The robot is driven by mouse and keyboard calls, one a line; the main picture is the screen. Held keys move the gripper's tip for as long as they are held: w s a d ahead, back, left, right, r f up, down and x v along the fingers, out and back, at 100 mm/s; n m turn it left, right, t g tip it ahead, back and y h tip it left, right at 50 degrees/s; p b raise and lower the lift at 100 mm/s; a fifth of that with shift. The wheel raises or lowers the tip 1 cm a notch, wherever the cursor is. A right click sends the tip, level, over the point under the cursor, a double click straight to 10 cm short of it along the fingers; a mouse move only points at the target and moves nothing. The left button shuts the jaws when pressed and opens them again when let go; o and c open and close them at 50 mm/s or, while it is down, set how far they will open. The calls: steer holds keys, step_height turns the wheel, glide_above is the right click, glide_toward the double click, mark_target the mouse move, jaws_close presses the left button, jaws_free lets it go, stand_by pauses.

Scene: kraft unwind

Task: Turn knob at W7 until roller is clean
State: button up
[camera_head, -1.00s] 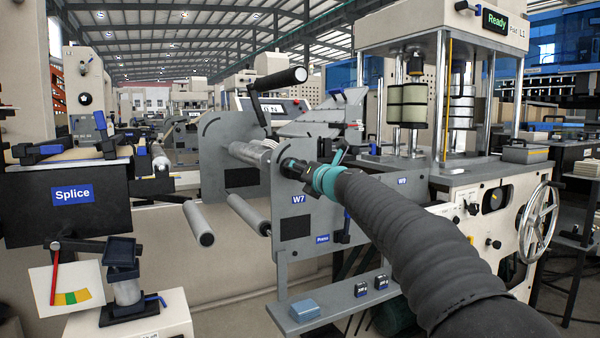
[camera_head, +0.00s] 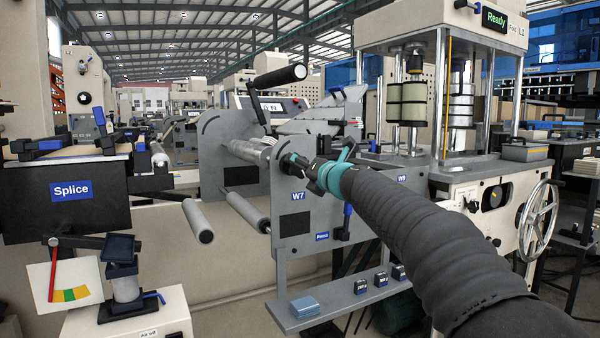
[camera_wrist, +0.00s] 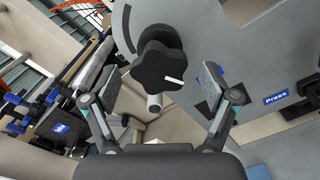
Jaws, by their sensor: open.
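A black lobed knob (camera_wrist: 158,62) with a white mark on its face shows in the wrist view, in front of a grey side plate. My gripper (camera_wrist: 160,78) is open, with one finger on each side of the knob; both fingers look apart from it. In the head view my gripper (camera_head: 298,165) is at the grey plate, just above the W7 label (camera_head: 299,196), and largely hides the knob. A silver roller (camera_head: 248,150) runs between the two grey plates behind it. I cannot tell how clean its surface is.
A shelf (camera_head: 318,315) with a blue pad and small dark blocks lies below. A press with a handwheel (camera_head: 538,219) stands at the right.

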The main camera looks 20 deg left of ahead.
steer(key=shift+b+v, duration=0.8)
steer(key=shift+v, duration=1.65)
steer(key=s+d+f+n+g+h, duration=0.25)
steer(key=s+f+n, duration=0.25)
steer(key=f+n, duration=0.55)
steer(key=s+d+f+n+g+h, duration=0.1)
steer(key=s+d+f+n+g, duration=0.25)
steer(key=f+n, duration=0.65)
steer(key=s+d+f+n+h, duration=0.3)
steer(key=s+d+f+n, duration=0.1)
steer(key=s+d, duration=0.6)
steer(key=s+d+f+n+h, duration=0.3)
steer(key=s+d+f+n, duration=0.1)
steer(key=s+d, duration=0.6)
steer(key=s+d+f+n+h, duration=0.4)
steer(key=s+d, duration=0.6)
steer(key=d, duration=0.5)
steer(key=shift+s+f+n, duration=0.2)
steer(key=shift+s+n, duration=0.15)
steer(key=shift+n, duration=0.2)
